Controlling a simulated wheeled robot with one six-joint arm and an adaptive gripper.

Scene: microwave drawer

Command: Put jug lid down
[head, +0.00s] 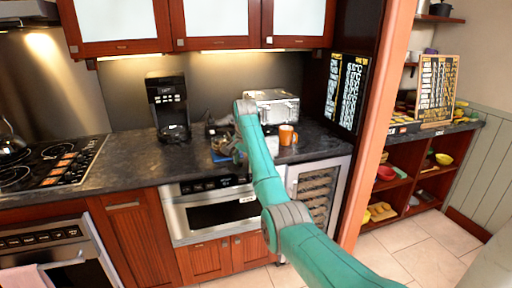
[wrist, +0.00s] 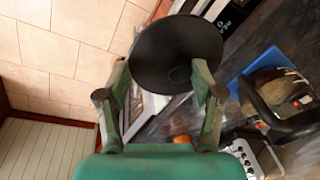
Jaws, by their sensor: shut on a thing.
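My gripper (wrist: 160,80) is shut on a round black disc, the jug lid (wrist: 178,50), in the wrist view. The lid sits between the two fingertips, with its flat face towards the camera. In the head view my gripper (head: 228,147) is over the dark counter (head: 125,165), left of the toaster and the orange mug. I cannot make out the lid in the head view. I cannot tell the exact height of the lid above the counter.
A blue flat item (head: 220,157) lies near my gripper. A coffee maker (head: 168,108) stands to the left, with a silver toaster (head: 272,105) and an orange mug (head: 288,135) to the right. Clear counter lies left of the coffee maker. A microwave drawer (head: 212,210) is below.

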